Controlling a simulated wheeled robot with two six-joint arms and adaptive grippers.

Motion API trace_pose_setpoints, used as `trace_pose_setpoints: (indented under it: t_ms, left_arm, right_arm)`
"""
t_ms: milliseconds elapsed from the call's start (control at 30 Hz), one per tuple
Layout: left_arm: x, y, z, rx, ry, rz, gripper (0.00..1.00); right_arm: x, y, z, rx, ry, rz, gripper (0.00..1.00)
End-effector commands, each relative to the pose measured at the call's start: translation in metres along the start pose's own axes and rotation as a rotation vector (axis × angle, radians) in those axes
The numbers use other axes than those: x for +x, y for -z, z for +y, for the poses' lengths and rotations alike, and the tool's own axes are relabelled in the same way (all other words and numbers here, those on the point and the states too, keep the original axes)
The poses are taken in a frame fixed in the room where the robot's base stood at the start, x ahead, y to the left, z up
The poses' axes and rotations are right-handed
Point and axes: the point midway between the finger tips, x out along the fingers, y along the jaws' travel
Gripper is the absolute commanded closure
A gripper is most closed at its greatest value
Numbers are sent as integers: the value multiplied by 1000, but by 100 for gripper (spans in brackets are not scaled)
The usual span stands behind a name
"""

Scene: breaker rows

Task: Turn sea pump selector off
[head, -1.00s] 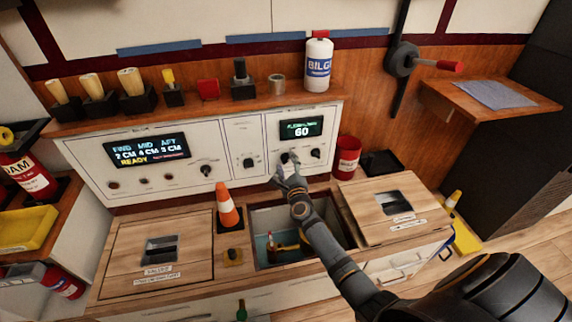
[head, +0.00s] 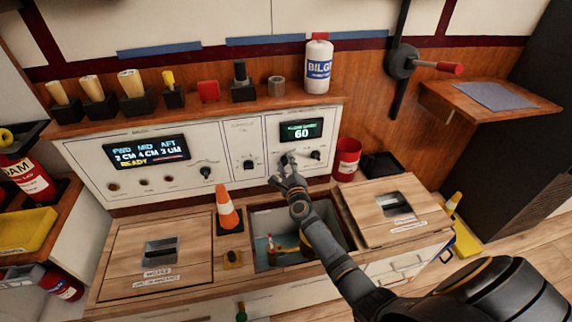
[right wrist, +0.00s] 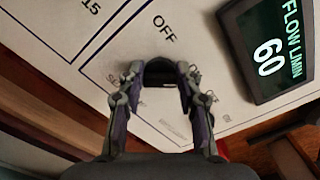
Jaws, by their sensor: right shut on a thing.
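The flow panel (head: 306,121) is white, with a small screen (head: 301,130) reading 60. A dark selector knob (right wrist: 160,70) on it sits between the fingers of my right gripper (right wrist: 160,84) in the right wrist view. The printed word OFF (right wrist: 163,28) is above the knob there, and a partly covered label starting with S is at its left. In the head view my right gripper (head: 287,165) is at the lower left of this panel, shut on the knob. The knob's pointer is hidden, so its setting cannot be read. My left gripper is not in view.
Another dark knob (head: 316,155) is close on the right, and one (head: 249,164) on the narrow panel at left. An orange cone (head: 228,211) and an open well (head: 260,222) lie below. A red can (head: 347,157) stands at right.

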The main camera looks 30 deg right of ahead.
Motion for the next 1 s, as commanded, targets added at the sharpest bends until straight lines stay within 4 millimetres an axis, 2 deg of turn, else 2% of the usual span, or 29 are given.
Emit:
trace_pose_setpoints:
  t_ms: [167,467,1000]
  left_arm:
    - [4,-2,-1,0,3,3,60]
    - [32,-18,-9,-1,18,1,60]
    - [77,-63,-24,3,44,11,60]
  right_arm:
    - [0,0,0,-64,-2,1,97]
    - [0,-1,1,-302,-1,1,97]
    - [0,1,4,-816,-4,0,97]
